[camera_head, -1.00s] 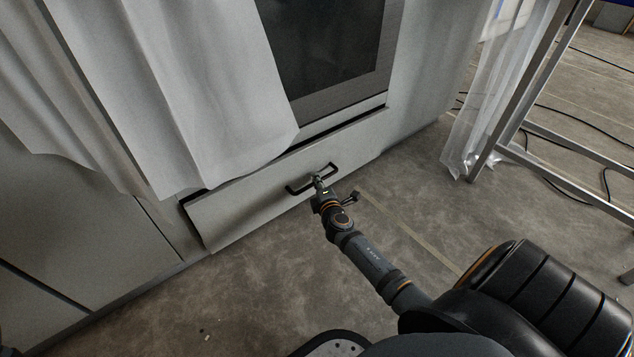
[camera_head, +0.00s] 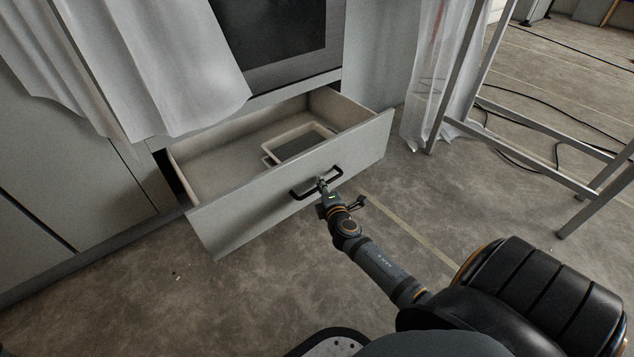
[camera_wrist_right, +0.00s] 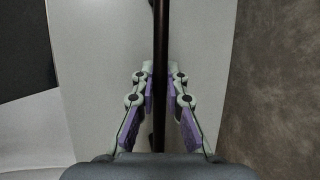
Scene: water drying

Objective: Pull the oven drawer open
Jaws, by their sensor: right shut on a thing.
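The oven drawer (camera_head: 260,207) stands well open below the oven (camera_head: 285,35), so its inside shows. A black bar handle (camera_head: 303,194) sits on its light grey front. My right gripper (camera_head: 323,184) is shut on the handle near its middle. In the right wrist view the dark handle (camera_wrist_right: 161,60) runs between the purple-padded fingers of the right gripper (camera_wrist_right: 161,100). My left gripper is not in view.
A pale rectangular frame-like item (camera_head: 297,143) lies in the drawer. White sheeting (camera_head: 175,75) hangs over the cabinet on the left. A metal stand (camera_head: 520,131) and black cables (camera_head: 545,115) are on the right. The floor before the drawer is clear.

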